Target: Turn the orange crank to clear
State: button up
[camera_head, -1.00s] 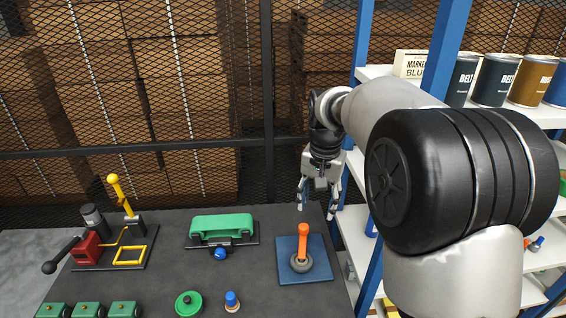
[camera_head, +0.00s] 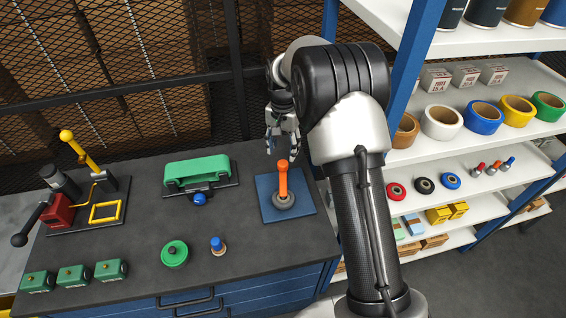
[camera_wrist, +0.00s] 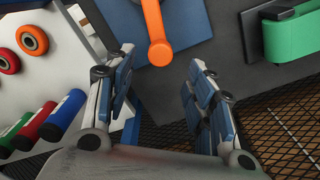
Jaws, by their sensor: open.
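The orange crank (camera_head: 283,178) stands up from a grey hub on a blue square plate (camera_head: 302,205) at the right of the dark bench top. In the wrist view the crank (camera_wrist: 154,28) shows at the top middle, its rounded orange end toward my gripper, with part of the blue plate (camera_wrist: 185,30) around it. My gripper (camera_head: 281,146) is just behind and above the crank in the head view. In the wrist view my gripper (camera_wrist: 160,75) is open and empty, its two fingers well apart. The crank's end is beyond the fingertips, and I see no contact.
A green handled block (camera_head: 197,172) with a blue knob is left of the plate. A yellow lever (camera_head: 80,150) device stands farther left. A green disc (camera_head: 175,254), a blue peg (camera_head: 217,245) and several green blocks are in front. A shelf (camera_head: 440,148) with tape rolls is right.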

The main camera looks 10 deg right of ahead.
aim_at(283, 163)
notch_tip(283, 163, down, 6)
jog(key=shift+f+b, duration=0.2)
jog(key=shift+b, duration=0.3)
grip_shut()
dwell(0.4)
